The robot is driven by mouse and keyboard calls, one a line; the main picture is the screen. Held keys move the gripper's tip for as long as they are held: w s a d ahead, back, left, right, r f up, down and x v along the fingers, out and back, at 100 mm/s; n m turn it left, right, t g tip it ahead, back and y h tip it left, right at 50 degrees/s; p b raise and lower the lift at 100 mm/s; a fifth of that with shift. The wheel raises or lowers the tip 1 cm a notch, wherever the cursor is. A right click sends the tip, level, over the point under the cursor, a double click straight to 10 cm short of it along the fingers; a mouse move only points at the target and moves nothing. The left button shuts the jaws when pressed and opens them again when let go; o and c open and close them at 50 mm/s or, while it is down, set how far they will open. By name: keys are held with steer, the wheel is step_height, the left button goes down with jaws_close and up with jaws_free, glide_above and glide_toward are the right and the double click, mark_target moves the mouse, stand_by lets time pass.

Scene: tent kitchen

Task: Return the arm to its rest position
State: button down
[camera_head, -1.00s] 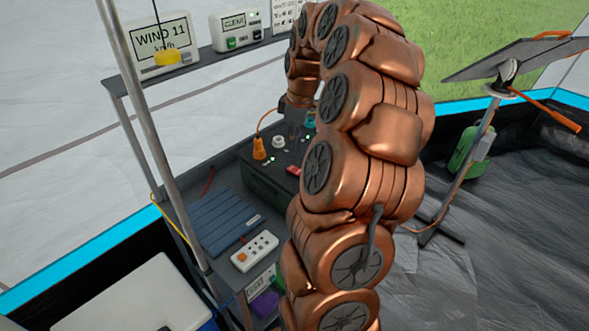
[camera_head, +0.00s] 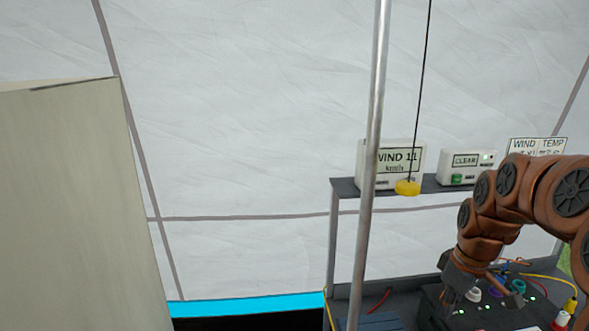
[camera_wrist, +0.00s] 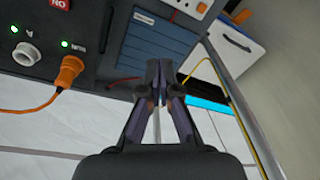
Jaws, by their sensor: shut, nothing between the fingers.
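My copper arm (camera_head: 535,195) shows at the right of the head view, bent over in an arch and cut off by the right edge. My gripper (camera_head: 458,300) hangs at its end, low and in front of the dark power box (camera_head: 432,312) on the rack. In the wrist view my gripper (camera_wrist: 158,72) is shut, its fingertips together and nothing between them. An orange plug (camera_wrist: 70,70) sits in the power box to its left, apart from the fingers. The blue panel (camera_wrist: 155,48) lies beyond the fingertips.
A metal pole (camera_head: 369,180) stands left of the arm. A yellow disc (camera_head: 407,187) hangs on a cord before the wind display (camera_head: 390,160). The clear display (camera_head: 468,165) stands on the same shelf. A tall pale cabinet (camera_head: 75,200) fills the left.

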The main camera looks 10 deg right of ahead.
steer(key=s+a+m+g, duration=0.1)
steer(key=s+a, duration=0.7)
steer(key=a, duration=0.4)
steer(key=s+a+f+m+g+h+p, duration=0.1)
steer(key=s+a+m, duration=0.3)
steer(key=s, duration=1)
steer(key=a+f, duration=0.1)
steer(key=a, duration=0.1)
steer(key=shift+s+a+g, duration=0.2)
steer(key=shift+a+g, duration=0.1)
steer(key=shift+a, duration=0.1)
